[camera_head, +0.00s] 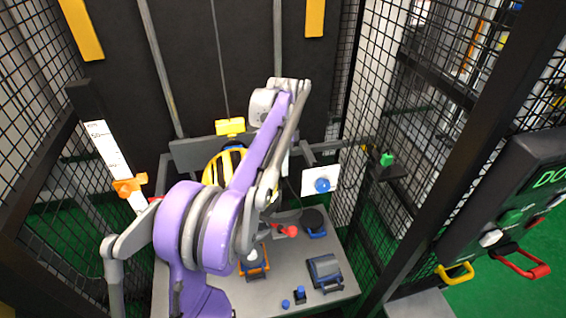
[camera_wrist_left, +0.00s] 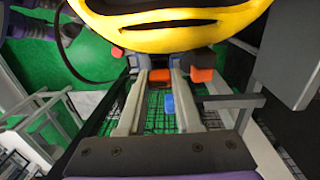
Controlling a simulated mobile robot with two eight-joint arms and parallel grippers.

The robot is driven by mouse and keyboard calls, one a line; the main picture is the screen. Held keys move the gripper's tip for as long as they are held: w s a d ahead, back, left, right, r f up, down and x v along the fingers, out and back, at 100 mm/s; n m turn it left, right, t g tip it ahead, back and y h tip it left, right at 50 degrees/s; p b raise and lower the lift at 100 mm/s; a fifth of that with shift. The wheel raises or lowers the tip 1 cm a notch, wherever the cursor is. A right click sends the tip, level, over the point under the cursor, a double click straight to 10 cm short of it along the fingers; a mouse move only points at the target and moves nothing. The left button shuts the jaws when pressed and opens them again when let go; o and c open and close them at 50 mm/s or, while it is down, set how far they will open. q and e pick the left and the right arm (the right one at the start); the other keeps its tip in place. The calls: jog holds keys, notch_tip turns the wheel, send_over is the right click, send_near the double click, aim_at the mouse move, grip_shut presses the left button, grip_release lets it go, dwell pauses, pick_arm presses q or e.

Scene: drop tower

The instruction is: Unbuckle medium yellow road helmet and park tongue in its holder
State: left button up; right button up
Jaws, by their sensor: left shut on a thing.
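The yellow road helmet (camera_head: 210,172) is behind my left arm in the head view, partly covered by it. In the left wrist view the yellow helmet shell (camera_wrist_left: 180,30) fills the top, close beyond the fingertips. My left gripper (camera_wrist_left: 160,70) is below the helmet, its two fingers close together around a small orange-brown buckle piece (camera_wrist_left: 160,75). A brighter orange-red block (camera_wrist_left: 202,75) hangs just right of the fingers under the helmet. My arm hides the grip in the head view. I cannot make out the tongue holder. My right gripper is not in view.
A grey table (camera_head: 335,300) holds a dark blue case (camera_head: 325,270), a black round thing (camera_head: 313,220) and small blue pieces. A white plate with a blue knob (camera_head: 322,185) stands right of the arm. Mesh walls flank both sides; a control panel (camera_head: 515,215) is at right.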

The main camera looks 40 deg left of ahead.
pick_arm(q)
jog(key=shift+f, duration=0.25)
jog(key=shift+f+b, duration=0.6)
jog(key=shift+f, duration=0.5)
jog(key=shift+f, duration=0.2)
jog(key=o, duration=1)
jog(key=shift+c, duration=0.2)
jog(key=r, duration=0.5)
jog(key=r+p, duration=0.1)
jog(key=r, duration=0.4)
jog(key=shift+w+a+r, duration=0.15)
jog(key=shift+w+r, duration=0.05)
jog(key=shift+r, duration=0.2)
